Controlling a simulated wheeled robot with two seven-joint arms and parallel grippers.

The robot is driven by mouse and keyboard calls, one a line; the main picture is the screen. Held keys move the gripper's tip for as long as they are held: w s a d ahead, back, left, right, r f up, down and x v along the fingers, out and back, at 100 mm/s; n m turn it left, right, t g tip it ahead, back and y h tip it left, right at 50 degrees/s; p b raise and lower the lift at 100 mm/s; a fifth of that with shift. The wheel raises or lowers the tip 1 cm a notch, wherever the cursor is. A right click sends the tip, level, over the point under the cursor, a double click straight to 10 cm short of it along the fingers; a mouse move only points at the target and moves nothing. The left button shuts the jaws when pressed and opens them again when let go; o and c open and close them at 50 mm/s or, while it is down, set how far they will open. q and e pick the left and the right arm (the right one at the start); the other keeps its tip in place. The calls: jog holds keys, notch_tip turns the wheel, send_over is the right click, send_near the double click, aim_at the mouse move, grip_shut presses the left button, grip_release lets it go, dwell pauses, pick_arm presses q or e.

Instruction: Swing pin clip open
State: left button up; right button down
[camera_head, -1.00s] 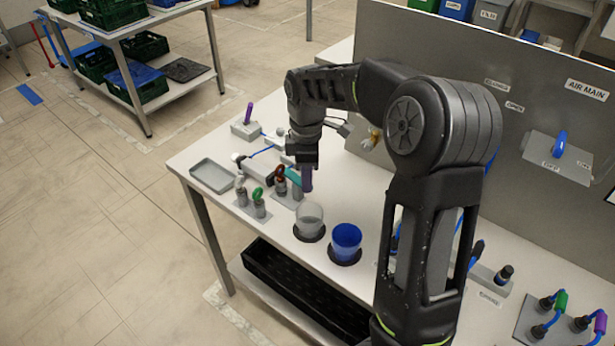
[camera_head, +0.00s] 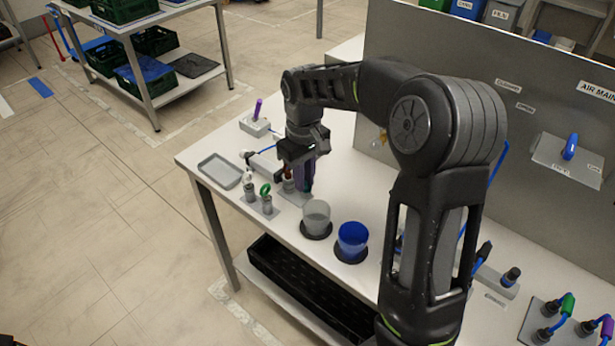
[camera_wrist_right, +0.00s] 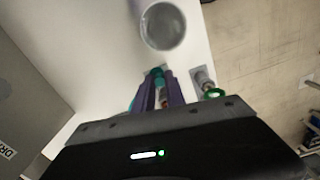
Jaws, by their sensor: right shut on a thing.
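My right gripper (camera_head: 298,183) points down at the row of pin clips at the table's left part. In the right wrist view its two purple-grey fingers (camera_wrist_right: 158,95) are close together on a small teal piece (camera_wrist_right: 155,74), with a reddish-brown part (camera_wrist_right: 165,101) between them. This looks like the pin clip with the red ring; in the head view the gripper largely hides it, leaving a reddish bit (camera_head: 288,172). A green-ringed clip (camera_head: 265,191) and a white-ringed clip (camera_head: 249,178) stand upright beside it. My left gripper is out of view.
A grey tray (camera_head: 220,171) lies at the table's left edge. A purple-handled block (camera_head: 256,122) stands behind. A grey panel (camera_head: 450,90) rises at the back.

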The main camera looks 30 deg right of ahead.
jog(key=shift+w+a+m, duration=0.15)
jog(key=shift+w+m, duration=0.05)
jog(key=shift+m, duration=0.5)
jog(key=c, duration=1.4)
grip_release()
jog(key=shift+r, duration=0.1)
notch_tip(320, 180, up, 8)
jog(key=shift+f+b, duration=0.15)
jog(key=shift+b, duration=0.15)
